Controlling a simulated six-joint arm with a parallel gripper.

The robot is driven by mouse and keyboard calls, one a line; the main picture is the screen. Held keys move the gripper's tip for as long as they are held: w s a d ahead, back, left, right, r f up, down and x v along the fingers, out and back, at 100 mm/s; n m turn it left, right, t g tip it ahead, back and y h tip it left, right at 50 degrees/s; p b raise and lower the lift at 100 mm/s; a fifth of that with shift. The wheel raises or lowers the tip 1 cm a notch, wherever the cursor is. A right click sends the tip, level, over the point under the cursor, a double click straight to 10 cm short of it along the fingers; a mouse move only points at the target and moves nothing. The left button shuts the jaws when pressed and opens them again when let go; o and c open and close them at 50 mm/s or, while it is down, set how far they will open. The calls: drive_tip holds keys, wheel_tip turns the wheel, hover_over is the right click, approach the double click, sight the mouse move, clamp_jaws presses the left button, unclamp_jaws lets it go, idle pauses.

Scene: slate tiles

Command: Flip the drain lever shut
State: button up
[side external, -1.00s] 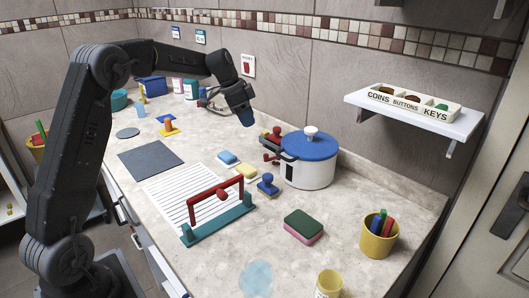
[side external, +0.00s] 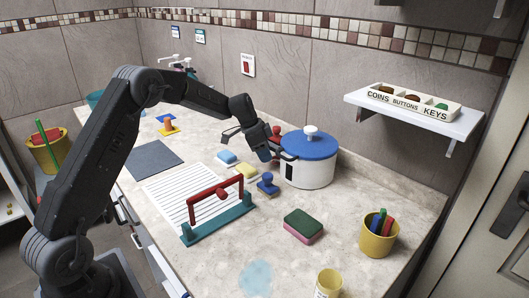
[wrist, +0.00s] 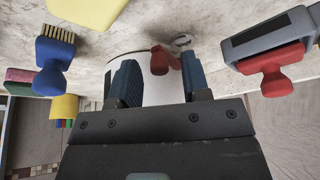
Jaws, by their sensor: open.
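The white pot (side external: 308,174) with a blue lid (side external: 309,145) stands on the counter. In the wrist view, its white side (wrist: 150,92) shows behind my fingers. A red lever (wrist: 160,60), which looks like the drain lever, sits between my fingertips, beside a small metal ring (wrist: 182,42). My gripper (wrist: 160,78) is open around the lever's line, with a gap on both sides; contact is not visible.
A grey frame with a red handle (wrist: 272,85) is close to my right finger in the wrist view. A blue brush (side external: 267,185) and a yellow sponge (side external: 246,170) lie near the gripper. A red-barred teal stand (side external: 217,231) is in front.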

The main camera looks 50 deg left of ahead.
clamp_jaws()
drive_tip(key=shift+s+d+n+t+y, duration=0.1)
drive_tip(key=shift+d+n+t+y, duration=0.35)
drive_tip(key=shift+n, duration=1.05)
drive_tip(key=shift+d+g, duration=0.25)
drive_tip(key=shift+d, duration=0.05)
unclamp_jaws()
drive_tip(key=v, duration=1.3)
drive_tip(key=shift+s+r, duration=0.25)
